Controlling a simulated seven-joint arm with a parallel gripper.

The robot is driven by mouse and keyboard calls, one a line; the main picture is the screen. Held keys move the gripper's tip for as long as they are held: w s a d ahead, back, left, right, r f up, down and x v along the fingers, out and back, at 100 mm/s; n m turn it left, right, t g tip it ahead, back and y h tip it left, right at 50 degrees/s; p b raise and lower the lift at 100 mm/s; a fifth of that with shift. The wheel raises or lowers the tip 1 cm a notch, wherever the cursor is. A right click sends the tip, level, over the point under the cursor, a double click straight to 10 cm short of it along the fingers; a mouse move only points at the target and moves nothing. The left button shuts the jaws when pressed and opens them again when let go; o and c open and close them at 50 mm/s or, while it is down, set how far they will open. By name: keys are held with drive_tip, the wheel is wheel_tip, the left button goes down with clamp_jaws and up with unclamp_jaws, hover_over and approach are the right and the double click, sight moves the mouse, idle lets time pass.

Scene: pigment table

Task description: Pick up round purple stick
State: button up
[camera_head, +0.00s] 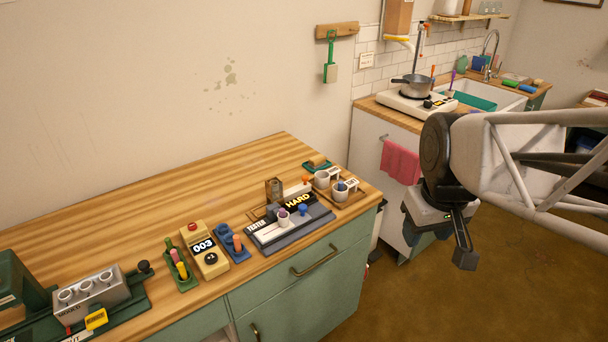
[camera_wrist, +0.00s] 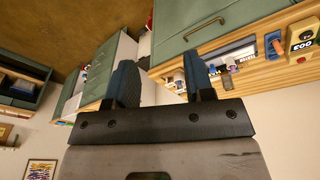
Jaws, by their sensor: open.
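A small round purple piece (camera_head: 283,213) sits in the grey tester unit (camera_head: 268,240) on the wooden counter, in the head view. A thin purple stick (camera_head: 453,77) also stands by the stove at the back; I cannot tell which one the task means. My gripper (camera_head: 442,248) is open and empty, out over the floor to the right of the counter. Its two blue fingers (camera_wrist: 161,78) are spread apart in the wrist view.
Left of the tester stand a blue holder (camera_head: 232,245), a yellow counter box (camera_head: 205,248) and a green rack (camera_head: 181,268) with colored sticks. Two cups (camera_head: 322,179) stand to its right. A pot (camera_head: 413,86) is on the stove. The counter's back left is clear.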

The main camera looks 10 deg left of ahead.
drive_tip(key=w+a+n, duration=0.4)
drive_tip(key=w+a, duration=0.2)
drive_tip(key=w, duration=0.2)
drive_tip(key=n+g, duration=0.2)
drive_tip(key=n, duration=0.8)
hover_over(282, 210)
drive_tip(key=f, duration=1.2)
drive_tip(key=shift+d, duration=0.2)
drive_tip(key=shift+a+f, duration=0.15)
drive_tip(key=shift+f, duration=1.25)
drive_tip(key=shift+f, duration=2.65)
